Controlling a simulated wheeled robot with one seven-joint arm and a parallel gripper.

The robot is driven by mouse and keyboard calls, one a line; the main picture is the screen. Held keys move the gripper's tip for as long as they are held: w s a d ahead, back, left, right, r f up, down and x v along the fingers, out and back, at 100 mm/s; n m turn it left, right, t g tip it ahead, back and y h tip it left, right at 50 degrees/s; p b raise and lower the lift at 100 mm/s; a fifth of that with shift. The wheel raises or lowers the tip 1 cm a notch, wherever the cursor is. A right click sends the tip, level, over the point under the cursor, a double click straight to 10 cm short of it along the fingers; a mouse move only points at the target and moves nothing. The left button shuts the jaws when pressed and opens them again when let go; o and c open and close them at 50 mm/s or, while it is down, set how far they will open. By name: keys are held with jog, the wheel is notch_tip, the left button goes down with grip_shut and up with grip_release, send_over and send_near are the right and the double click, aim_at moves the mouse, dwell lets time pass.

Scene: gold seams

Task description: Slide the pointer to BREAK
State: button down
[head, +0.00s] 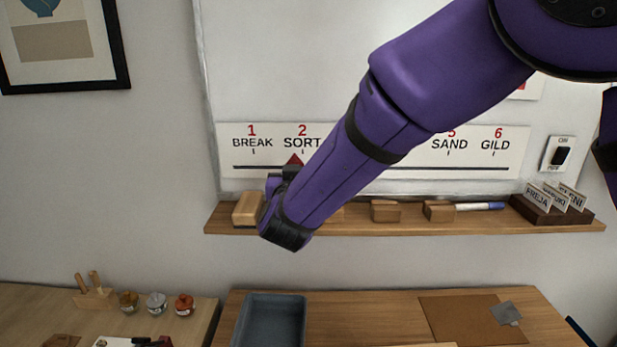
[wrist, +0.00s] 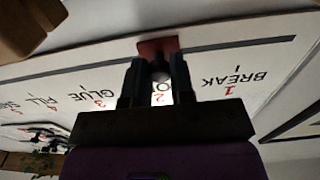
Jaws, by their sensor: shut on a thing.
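The white scale strip (head: 375,168) on the board carries numbered labels, with BREAK (head: 252,142) at its left end and SORT beside it. The red triangular pointer (head: 295,159) sits on the black track just under SORT, right of BREAK. My gripper (head: 285,176) is at the pointer, below SORT. In the wrist view, where the labels appear upside down, my gripper's two dark fingers (wrist: 160,75) are shut on the pointer's grey knob, with the red pointer (wrist: 157,46) showing past the tips. BREAK (wrist: 235,82) is to the right there. My arm hides the middle labels in the head view.
A wooden ledge (head: 480,222) runs below the strip. It holds a wooden eraser block (head: 247,209) near my gripper, more blocks (head: 385,210), a marker (head: 480,206) and name cards (head: 548,200). The track left of the pointer is clear.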

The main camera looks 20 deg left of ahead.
dwell(0.3)
jog(key=c, duration=1)
grip_release()
jog(key=shift+s, duration=0.1)
jog(key=v, duration=1)
jog(key=shift+s, duration=0.3)
